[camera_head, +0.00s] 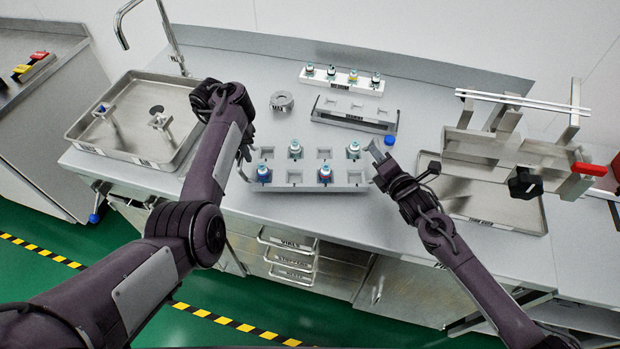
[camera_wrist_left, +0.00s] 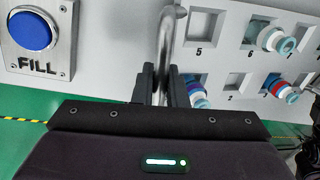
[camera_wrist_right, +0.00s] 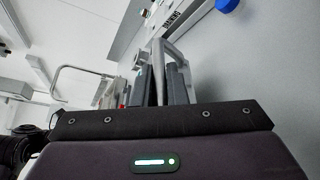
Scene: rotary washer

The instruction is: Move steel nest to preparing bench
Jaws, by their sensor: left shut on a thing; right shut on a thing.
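The steel nest (camera_head: 310,182) is a grey block with numbered square pockets and a handle at each end. Several capped vials stand in it, and other pockets are empty. My left gripper (camera_head: 245,158) is shut on its left handle, a bar between the fingers (camera_wrist_left: 165,85) in the left wrist view. My right gripper (camera_head: 376,156) is shut on its right handle, also seen in the right wrist view (camera_wrist_right: 160,80). The nest looks level near the front of the steel bench (camera_head: 420,130); I cannot tell whether it touches the top.
A white vial rack (camera_head: 342,88) and a grey rack (camera_head: 353,114) stand behind the nest, with a round ring (camera_head: 282,101) to their left. A steel tray (camera_head: 134,120) lies left. A tray and bracket stand (camera_head: 490,190) stand right. A blue FILL button (camera_wrist_left: 33,30) shows in the left wrist view.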

